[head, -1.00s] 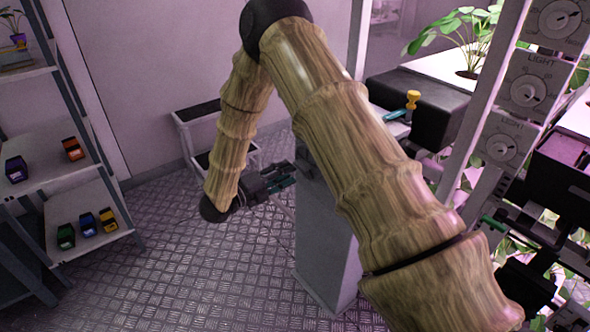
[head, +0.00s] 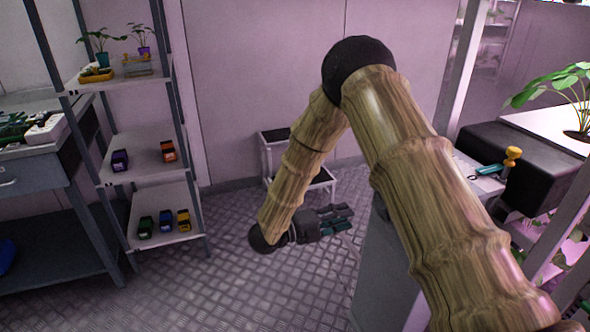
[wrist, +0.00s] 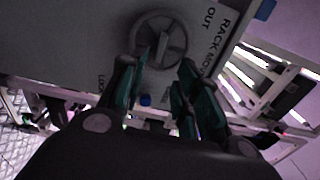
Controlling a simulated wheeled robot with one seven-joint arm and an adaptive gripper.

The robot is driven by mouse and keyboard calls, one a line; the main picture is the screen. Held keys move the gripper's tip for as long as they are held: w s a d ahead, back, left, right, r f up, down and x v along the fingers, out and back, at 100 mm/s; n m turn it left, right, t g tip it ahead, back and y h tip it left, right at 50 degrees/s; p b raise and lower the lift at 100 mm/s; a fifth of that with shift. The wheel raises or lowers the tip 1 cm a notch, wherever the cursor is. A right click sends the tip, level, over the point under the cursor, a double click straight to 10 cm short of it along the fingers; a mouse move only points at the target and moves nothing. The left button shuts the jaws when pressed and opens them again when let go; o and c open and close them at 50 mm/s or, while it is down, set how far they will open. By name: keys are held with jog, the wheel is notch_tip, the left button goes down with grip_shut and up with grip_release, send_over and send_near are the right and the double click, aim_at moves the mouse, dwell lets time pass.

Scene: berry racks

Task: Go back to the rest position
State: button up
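My gripper (head: 338,219) hangs low over the metal floor in front of the grey cabinet. In the wrist view my gripper (wrist: 165,90) shows its dark teal fingers spread apart, with nothing between them. Beyond the fingers is a grey panel (wrist: 70,40) with a round handwheel (wrist: 158,40) and printed lettering, part of which reads "RACK" and "OUT". The fingers overlap the wheel's lower edge in the picture; I cannot tell that they touch it.
A shelf unit (head: 150,187) at left holds small coloured boxes and potted plants. A workbench (head: 40,175) stands at far left. A low white cart (head: 268,160) is by the back wall. A grey cabinet (head: 385,270) and plant racks are at right. The floor (head: 225,285) at centre-left is clear.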

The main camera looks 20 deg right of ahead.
jog(key=shift+f, duration=0.1)
jog(key=s+a+f+n+t+y+p, duration=0.2)
jog(key=s+f+n+t+y+p, duration=0.25)
jog(key=f+n, duration=0.55)
jog(key=s+a+f+n+t+y+p, duration=0.1)
jog(key=s+f+n+t+y+p, duration=0.15)
jog(key=s+f+n+y, duration=0.5)
jog(key=s+a+f+n+g+y+p, duration=0.1)
jog(key=s+a+n+g+y, duration=0.1)
jog(key=s+n, duration=0.3)
jog(key=s+a+f+n+g+y+p, duration=0.1)
jog(key=s+n, duration=0.5)
jog(key=s, duration=0.6)
jog(key=s+a+f+n+g+y+p, duration=0.1)
jog(key=s+a+n+g+y+p, duration=0.1)
jog(key=s+n+g, duration=0.3)
jog(key=s+a+n+y, duration=0.1)
jog(key=s, duration=0.3)
jog(key=shift+s, duration=0.3)
jog(key=shift+d, duration=0.1)
